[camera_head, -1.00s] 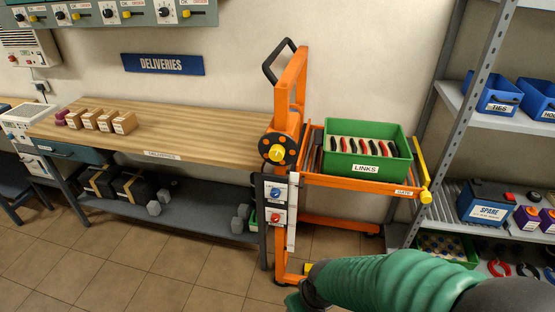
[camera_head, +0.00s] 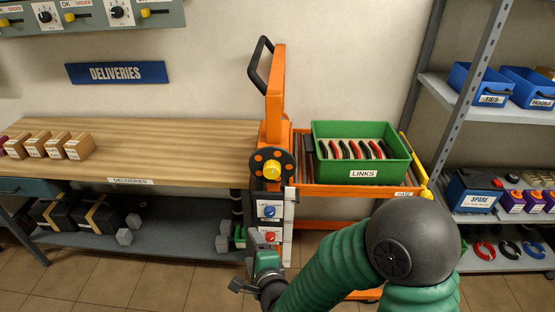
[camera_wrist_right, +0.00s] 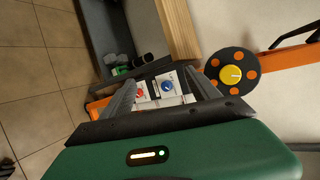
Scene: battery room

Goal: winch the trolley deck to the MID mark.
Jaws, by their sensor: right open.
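The orange trolley (camera_head: 275,90) stands against the wall at the end of the bench. Its deck (camera_head: 340,190) is level, close to bench-top height, and holds a green LINKS bin (camera_head: 362,174). A black winch disc with orange dots and a yellow hub (camera_head: 271,169) is on the post; it also shows in the right wrist view (camera_wrist_right: 232,75). Below it is a panel with a blue control (camera_head: 269,211) and a red control (camera_head: 270,237). A pale strip (camera_head: 289,225) runs beside them; no MID mark is legible. My right gripper (camera_head: 245,266) is open and empty, low before the panel.
A wooden DELIVERIES bench (camera_head: 160,155) with several small boxes is left of the trolley. A yellow-ended gate (camera_head: 424,193) closes the deck's right end. A grey shelf rack (camera_head: 490,115) with blue bins is at right. The floor before the bench is clear.

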